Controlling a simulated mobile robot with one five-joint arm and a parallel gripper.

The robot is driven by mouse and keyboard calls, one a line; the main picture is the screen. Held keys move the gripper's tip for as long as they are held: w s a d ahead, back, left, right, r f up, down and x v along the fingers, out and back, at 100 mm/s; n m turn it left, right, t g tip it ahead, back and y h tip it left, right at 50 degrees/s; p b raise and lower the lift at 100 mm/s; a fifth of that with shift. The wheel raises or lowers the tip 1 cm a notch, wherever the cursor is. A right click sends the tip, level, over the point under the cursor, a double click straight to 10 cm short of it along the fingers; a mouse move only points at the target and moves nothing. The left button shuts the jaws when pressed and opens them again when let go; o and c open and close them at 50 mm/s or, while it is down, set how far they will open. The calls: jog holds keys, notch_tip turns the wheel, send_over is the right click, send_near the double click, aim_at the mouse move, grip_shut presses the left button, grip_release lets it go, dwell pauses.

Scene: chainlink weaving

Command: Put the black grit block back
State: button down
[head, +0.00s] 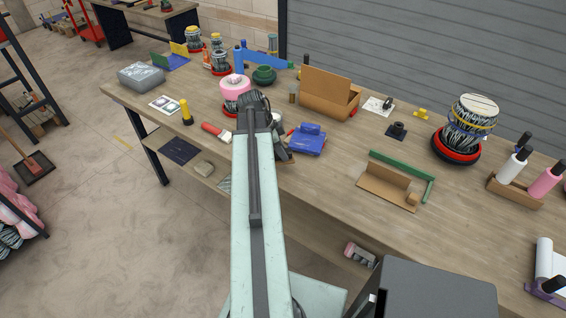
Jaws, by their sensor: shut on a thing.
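My gripper (279,142) is at the end of my arm, low over the front edge of the workbench and left of a blue box. My arm hides much of it. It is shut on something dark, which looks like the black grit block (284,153). The block's outline is hard to separate from the dark jaws, and I cannot tell whether it touches the bench.
The blue box (308,141) stands close right of the gripper. A pink roll (235,88) and red-handled tool (216,132) are to the left. A cardboard box (328,94) stands behind, and a cardboard tray (387,189) with a green strip lies right. Bare bench lies between.

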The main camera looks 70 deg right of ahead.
notch_tip(320, 180, down, 4)
jog(key=b, duration=0.3)
jog(key=shift+f+b, duration=0.25)
jog(key=shift+b, duration=0.1)
jog(key=shift+r, duration=0.25)
jog(key=shift+f, duration=0.2)
jog(key=c, duration=1.1)
grip_release()
jog(key=p+v, duration=0.7)
jog(key=v, duration=0.1)
jog(key=shift+d+r+p, duration=0.1)
jog(key=shift+d+p, duration=0.1)
jog(key=shift+p, duration=0.15)
jog(key=shift+f, duration=0.2)
